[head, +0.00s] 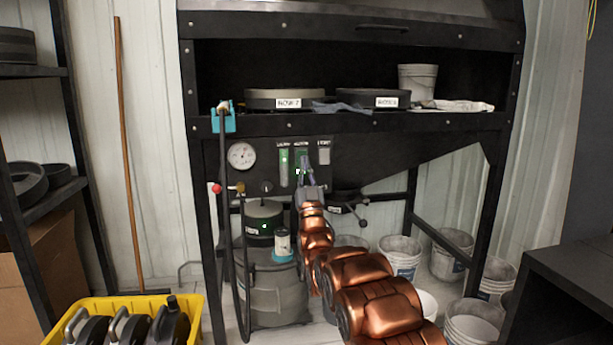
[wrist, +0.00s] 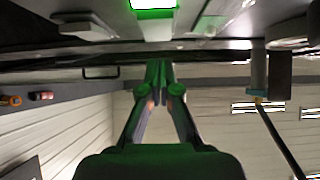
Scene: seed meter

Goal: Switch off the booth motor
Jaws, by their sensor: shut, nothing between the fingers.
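The black booth (head: 345,122) carries a control panel under its shelf edge. On the panel, a green-lit switch (head: 301,154) sits under a small white label that I cannot read surely. My gripper (head: 306,163) is in front of this switch and hides part of it. In the wrist view my gripper (wrist: 160,65) is shut and empty, its fingers tinted green. A bright green lit face (wrist: 153,8) shows beyond the fingertips at the top edge, with a visible gap in the picture. I cannot tell whether the fingertips touch the panel.
A pale green strip (head: 284,167) is left of the switch and a grey plate (head: 323,152) is right. Buckets (head: 400,257) stand below. A yellow crate (head: 88,303) is front left.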

